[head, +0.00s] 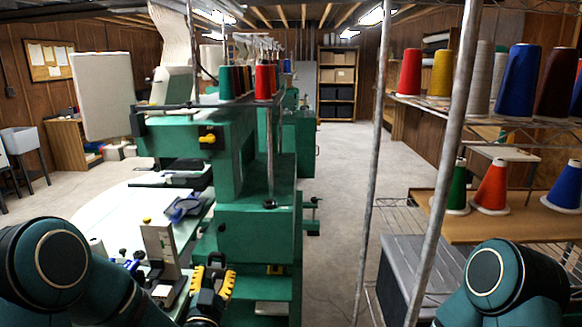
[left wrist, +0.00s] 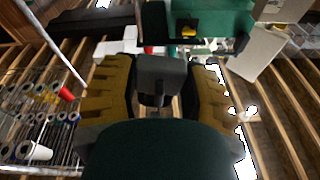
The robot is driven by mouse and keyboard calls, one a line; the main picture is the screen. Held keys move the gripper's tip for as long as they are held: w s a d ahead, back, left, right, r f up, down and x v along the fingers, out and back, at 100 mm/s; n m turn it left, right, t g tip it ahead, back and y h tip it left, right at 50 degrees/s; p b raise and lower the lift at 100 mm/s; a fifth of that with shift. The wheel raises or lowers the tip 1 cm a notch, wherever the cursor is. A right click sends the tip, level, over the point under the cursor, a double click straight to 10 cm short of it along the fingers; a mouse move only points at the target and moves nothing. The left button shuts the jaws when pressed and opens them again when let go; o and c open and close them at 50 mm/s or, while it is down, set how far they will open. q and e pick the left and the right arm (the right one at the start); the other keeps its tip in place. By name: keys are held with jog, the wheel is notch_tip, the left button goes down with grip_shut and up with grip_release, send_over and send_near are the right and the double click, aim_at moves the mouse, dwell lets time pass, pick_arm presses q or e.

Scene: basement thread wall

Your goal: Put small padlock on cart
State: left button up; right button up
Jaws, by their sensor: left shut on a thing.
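My left gripper (head: 212,284) is low in the head view, in front of the green machine and right of the white-topped surface (head: 95,215). Its yellow-brown fingers are shut on a small dark grey block, which looks like the small padlock (left wrist: 160,72). In the left wrist view the block sits between the two fingers (left wrist: 158,95), with a narrower dark part below it. The gripper holds it up in the air. I cannot tell which thing is the cart. My right arm shows at the lower right, but its gripper is out of view.
A tall green machine (head: 255,235) with thread cones stands just beyond the left gripper. An upright grey plate (head: 160,245) and small parts are left of it. A wire rack with thread cones (head: 491,187) stands at right. The concrete aisle (head: 335,180) between is clear.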

pick_arm(q)
jog(key=shift+s+f, duration=0.2)
jog(key=shift+f, duration=0.1)
jog(key=shift+d, duration=0.1)
